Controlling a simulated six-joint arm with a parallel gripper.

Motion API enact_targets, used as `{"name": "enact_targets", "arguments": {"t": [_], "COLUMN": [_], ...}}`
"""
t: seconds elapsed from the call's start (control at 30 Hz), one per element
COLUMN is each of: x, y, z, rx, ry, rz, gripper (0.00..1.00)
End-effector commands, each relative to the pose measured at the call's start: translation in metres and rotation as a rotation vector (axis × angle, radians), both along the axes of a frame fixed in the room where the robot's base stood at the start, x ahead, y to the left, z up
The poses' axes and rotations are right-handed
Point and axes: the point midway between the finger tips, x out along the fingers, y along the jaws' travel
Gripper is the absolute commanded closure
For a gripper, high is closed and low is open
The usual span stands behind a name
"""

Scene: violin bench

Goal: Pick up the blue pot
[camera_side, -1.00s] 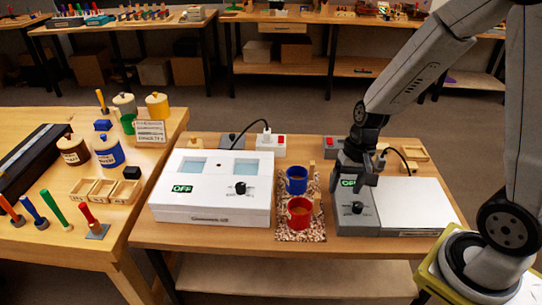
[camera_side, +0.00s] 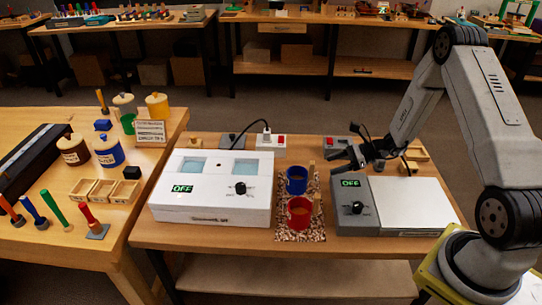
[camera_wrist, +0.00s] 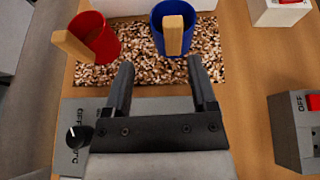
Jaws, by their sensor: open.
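A red pot (camera_side: 299,213) stands in front of the blue pot on the same mat. A white box with an OFF display (camera_side: 212,210) is left of the mat. A grey hotplate (camera_side: 357,223) is to the right. Small red-switch boxes (camera_side: 279,143) stand behind.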

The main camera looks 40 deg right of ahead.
Motion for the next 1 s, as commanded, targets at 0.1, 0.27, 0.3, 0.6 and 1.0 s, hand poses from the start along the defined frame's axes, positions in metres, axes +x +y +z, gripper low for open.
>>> {"name": "enact_targets", "arguments": {"t": [0.1,0.27,0.3,0.6,1.0], "x": [0.002,0.003,0.004,0.017,0.026], "y": [-0.009,-0.011,-0.011,0.004,0.011], "z": [-0.003,-0.003,-0.004,-0.012,-0.016], "rx": [0.033,0.039,0.039,0.039,0.036], "ry": [-0.007,-0.01,-0.01,-0.009,-0.009], "rz": [-0.05,-0.06,-0.059,-0.055,-0.055], "gripper": [0.26,0.26,0.26,0.26,0.26]}}
